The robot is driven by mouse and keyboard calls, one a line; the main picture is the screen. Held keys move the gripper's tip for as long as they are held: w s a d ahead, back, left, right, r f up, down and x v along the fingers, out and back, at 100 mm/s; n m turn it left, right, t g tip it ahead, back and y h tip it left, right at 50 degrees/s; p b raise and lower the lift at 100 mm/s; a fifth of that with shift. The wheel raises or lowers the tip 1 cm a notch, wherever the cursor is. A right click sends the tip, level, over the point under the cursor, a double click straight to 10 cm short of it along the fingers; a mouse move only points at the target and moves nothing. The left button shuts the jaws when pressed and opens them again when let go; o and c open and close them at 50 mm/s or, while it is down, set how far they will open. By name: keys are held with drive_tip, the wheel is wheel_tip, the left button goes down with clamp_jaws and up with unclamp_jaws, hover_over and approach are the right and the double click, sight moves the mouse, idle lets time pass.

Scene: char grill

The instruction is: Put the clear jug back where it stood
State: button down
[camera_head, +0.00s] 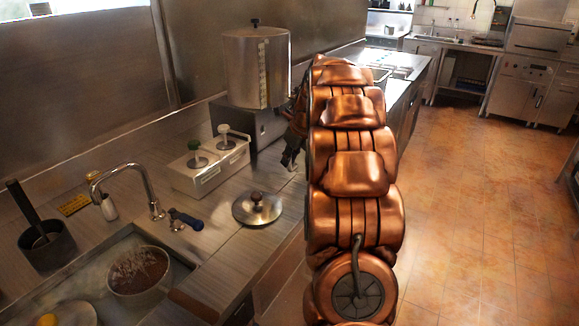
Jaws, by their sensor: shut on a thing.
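My copper-coloured arm reaches forward over the counter's front edge and covers much of the middle of the view. My gripper (292,152) shows only as dark parts at the arm's left side, near the counter's edge and in front of the steel stand. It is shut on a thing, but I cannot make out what. The clear jug cannot be made out anywhere; the arm hides part of the counter.
A white pump dispenser box (209,166), a round lid (257,208), a tap (135,180), a sink holding a pot (139,270) and a black holder (47,243) stand left. The tiled floor (480,200) is open at right.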

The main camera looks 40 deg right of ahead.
drive_tip(key=shift+f+p, duration=0.45)
drive_tip(key=shift+f, duration=1.3)
drive_tip(key=shift+f, duration=0.1)
drive_tip(key=c, duration=1.2)
unclamp_jaws()
drive_tip(key=b+v, duration=0.2)
drive_tip(key=v, duration=1)
drive_tip(key=shift+d, duration=0.1)
